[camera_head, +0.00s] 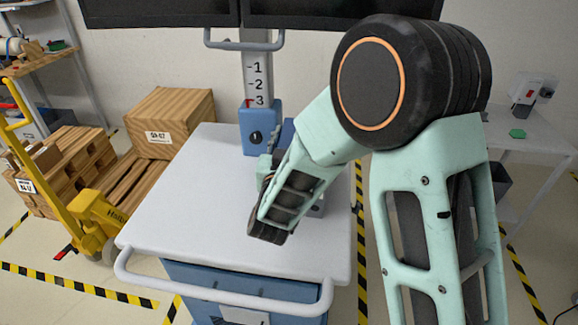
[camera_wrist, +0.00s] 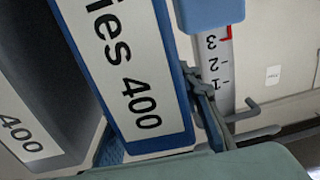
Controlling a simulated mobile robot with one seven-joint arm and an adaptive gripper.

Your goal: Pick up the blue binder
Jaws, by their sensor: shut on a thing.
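The blue binder (camera_wrist: 184,82) fills the middle of the wrist view, tilted, with a white label reading "ies 400". In the head view, a small blue patch behind my arm, likely the binder (camera_head: 287,131), shows beside the cart's column. My gripper (camera_head: 270,148) is over the far part of the white cart top, mostly hidden by my own wrist. In the wrist view, one finger of my gripper (camera_wrist: 205,98) lies along the binder's right edge; the other is hidden. My gripper is shut on the binder. I cannot tell whether the binder is clear of the cart top.
A dark grey-blue thing with a "400" label (camera_wrist: 28,125) stands left of the binder in the wrist view. The cart top (camera_head: 190,205) is clear at left and front. Its column has a blue block (camera_head: 256,132). Wooden crates (camera_head: 170,120) and a yellow pallet jack (camera_head: 95,212) stand left.

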